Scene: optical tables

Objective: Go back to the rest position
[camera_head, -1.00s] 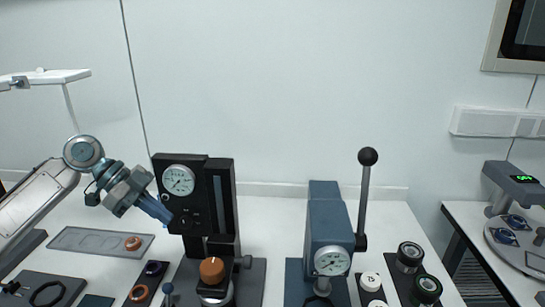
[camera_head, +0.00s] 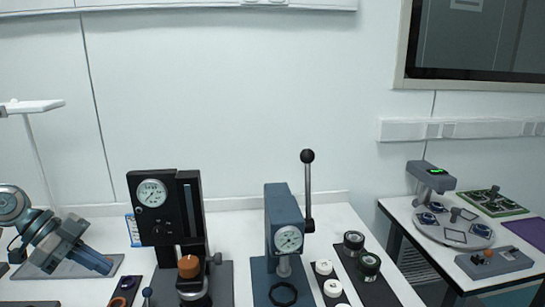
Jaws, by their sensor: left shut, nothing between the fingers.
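My left gripper (camera_head: 101,266) is at the lower left of the head view, with its arm coming in from the left edge. Its blue fingers are shut with nothing between them and point down to the right. It is in front of a grey tray (camera_head: 70,270), which it partly hides, and left of the black gauge stand (camera_head: 160,208), apart from it. My right gripper is not in view.
The black gauge stand holds an orange knob (camera_head: 188,266). A blue lever press (camera_head: 282,222) has a black ring (camera_head: 283,293) on its base. White and black round parts stand right of it. A side table (camera_head: 400,210) bears a round grey device (camera_head: 452,228).

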